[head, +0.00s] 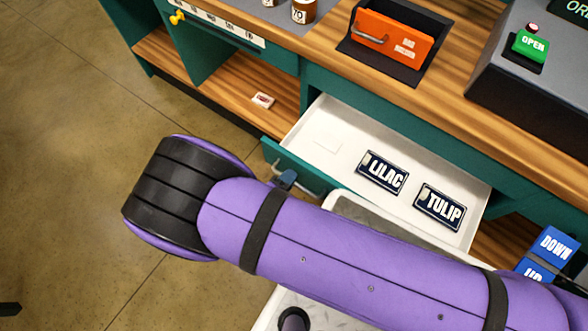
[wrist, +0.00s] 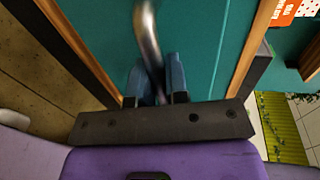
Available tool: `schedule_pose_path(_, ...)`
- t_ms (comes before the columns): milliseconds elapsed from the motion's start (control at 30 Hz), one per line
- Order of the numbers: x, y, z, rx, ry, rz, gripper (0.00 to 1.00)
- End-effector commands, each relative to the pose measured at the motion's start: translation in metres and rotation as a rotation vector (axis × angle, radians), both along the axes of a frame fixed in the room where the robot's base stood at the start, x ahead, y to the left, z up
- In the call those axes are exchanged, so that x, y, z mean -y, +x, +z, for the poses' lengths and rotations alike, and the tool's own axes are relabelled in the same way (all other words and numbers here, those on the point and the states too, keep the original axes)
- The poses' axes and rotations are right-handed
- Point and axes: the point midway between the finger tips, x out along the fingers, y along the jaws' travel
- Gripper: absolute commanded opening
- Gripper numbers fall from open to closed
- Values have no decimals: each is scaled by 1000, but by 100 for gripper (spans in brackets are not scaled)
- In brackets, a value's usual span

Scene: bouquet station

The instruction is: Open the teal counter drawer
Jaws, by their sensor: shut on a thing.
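The teal counter drawer (head: 320,140) stands pulled out from the counter in the head view, with its white inside showing. A LILAC plate (head: 383,171) and a TULIP plate (head: 440,207) lie in it. Its teal front also fills the middle of the wrist view (wrist: 215,50). The metal bar handle (wrist: 148,40) runs down between the blue fingertips of my gripper (wrist: 160,85), which is shut on it. In the head view my purple arm covers much of the drawer front, and only part of the handle (head: 308,188) and a bit of my gripper (head: 286,179) show.
Open shelves (head: 250,85) lie left of the drawer. Blue DOWN and UP blocks (head: 555,245) are at right.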

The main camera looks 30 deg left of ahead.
Motion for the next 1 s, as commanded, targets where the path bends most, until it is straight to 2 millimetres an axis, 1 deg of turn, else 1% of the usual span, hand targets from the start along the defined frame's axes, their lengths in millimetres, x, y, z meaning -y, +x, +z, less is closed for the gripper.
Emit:
schedule_pose_path(367, 0, -2, 0, -1, 0, 0, 0)
schedule_pose_path(400, 0, -2, 0, -1, 0, 0, 21)
schedule_pose_path(467, 0, -1, 0, -1, 0, 0, 35)
schedule_pose_path(500, 0, -1, 0, -1, 0, 0, 39)
schedule_pose_path(833, 0, -1, 0, 0, 0, -1, 39)
schedule_pose_path(1000, 4, -3, 3, -1, 1, -6, 39)
